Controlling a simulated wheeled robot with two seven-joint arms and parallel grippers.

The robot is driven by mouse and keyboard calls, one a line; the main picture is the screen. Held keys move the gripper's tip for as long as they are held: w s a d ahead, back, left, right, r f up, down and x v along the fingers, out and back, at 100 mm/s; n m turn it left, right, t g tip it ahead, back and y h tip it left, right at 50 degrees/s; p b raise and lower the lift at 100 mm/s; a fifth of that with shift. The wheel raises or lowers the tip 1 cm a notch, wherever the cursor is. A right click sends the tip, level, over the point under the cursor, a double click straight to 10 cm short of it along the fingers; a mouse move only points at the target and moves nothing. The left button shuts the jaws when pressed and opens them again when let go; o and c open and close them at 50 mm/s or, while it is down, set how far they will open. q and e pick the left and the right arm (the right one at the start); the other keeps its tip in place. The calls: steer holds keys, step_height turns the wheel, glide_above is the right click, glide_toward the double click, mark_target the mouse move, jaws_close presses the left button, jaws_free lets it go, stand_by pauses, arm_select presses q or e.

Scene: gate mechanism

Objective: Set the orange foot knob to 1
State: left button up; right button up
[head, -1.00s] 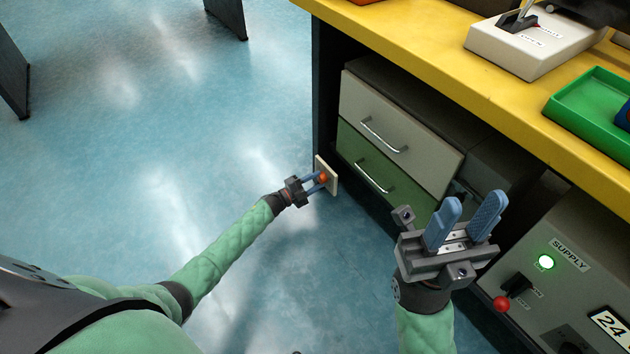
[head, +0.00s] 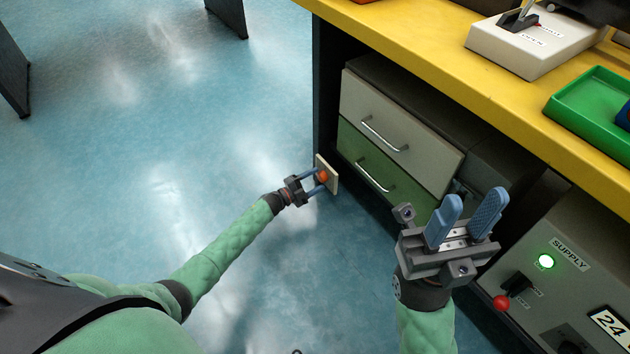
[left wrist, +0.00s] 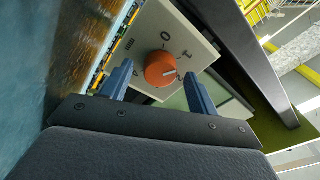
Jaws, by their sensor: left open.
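The orange foot knob (head: 322,176) sits on a pale plate (head: 333,180) low by the desk's left end. In the left wrist view the knob (left wrist: 160,69) shows a pale pointer line directed right, towards a mark at the plate's right side. The plate (left wrist: 150,30) carries printed marks, including what looks like a 0 above the knob; the others are hard to read. My left gripper (head: 316,180) is open, with a finger on either side of the knob and gaps visible in the wrist view. My right gripper (head: 470,208) is open and empty before the drawers.
A drawer unit (head: 398,140) stands under the yellow desk top (head: 430,60), right of the plate. A supply box (head: 560,285) with a green lamp and a red-tipped lever is at the lower right. A green tray (head: 590,105) lies on the desk. The floor at left is clear.

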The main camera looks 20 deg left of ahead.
arm_select(q)
steer(key=p+v, duration=0.1)
steer(key=v, duration=0.6)
steer(key=shift+a+p, duration=0.15)
steer(key=shift+p, duration=0.15)
steer(key=shift+s, duration=0.15)
